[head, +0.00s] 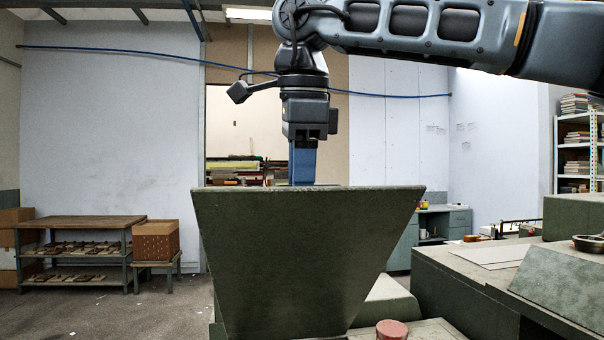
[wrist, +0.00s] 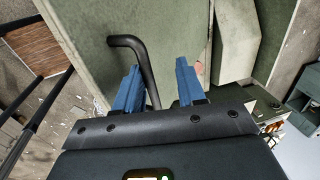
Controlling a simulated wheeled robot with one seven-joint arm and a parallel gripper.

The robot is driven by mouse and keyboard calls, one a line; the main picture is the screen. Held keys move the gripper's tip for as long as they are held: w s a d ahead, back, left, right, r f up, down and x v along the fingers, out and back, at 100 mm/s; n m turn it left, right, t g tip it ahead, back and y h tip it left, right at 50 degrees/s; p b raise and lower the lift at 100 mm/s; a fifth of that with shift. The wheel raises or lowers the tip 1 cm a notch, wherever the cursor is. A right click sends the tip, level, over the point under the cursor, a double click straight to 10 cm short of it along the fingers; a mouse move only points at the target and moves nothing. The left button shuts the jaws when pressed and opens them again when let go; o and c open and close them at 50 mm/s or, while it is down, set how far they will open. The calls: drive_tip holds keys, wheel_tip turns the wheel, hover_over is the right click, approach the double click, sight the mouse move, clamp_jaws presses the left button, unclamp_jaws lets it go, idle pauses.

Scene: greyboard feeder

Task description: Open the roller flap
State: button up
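A dark bent handle (wrist: 130,42) shows in the wrist view in front of a grey-green panel (wrist: 183,30). Which surface is the roller flap is not clear. My gripper (wrist: 158,72) has its two blue fingers apart. The handle's shaft runs down between them, close beside the left finger; whether they touch I cannot tell. In the head view my gripper (head: 303,165) points down behind the top edge of a large green tapered housing (head: 305,260). That housing hides the fingertips and the handle.
A green bench (head: 470,285) with a grey sheet (head: 495,254) stands at right. A red round knob (head: 392,330) is at the front bottom. A wooden-topped shelf (head: 85,222) and a brown box (head: 155,240) stand at left, with open floor in front.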

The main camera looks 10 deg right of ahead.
drive_tip(key=w+r+p, duration=0.1)
drive_tip(key=w+r, duration=0.4)
drive_tip(key=r, duration=0.2)
drive_tip(key=shift+w, duration=0.35)
idle(0.6)
drive_tip(key=shift+s+d, duration=0.1)
idle(0.5)
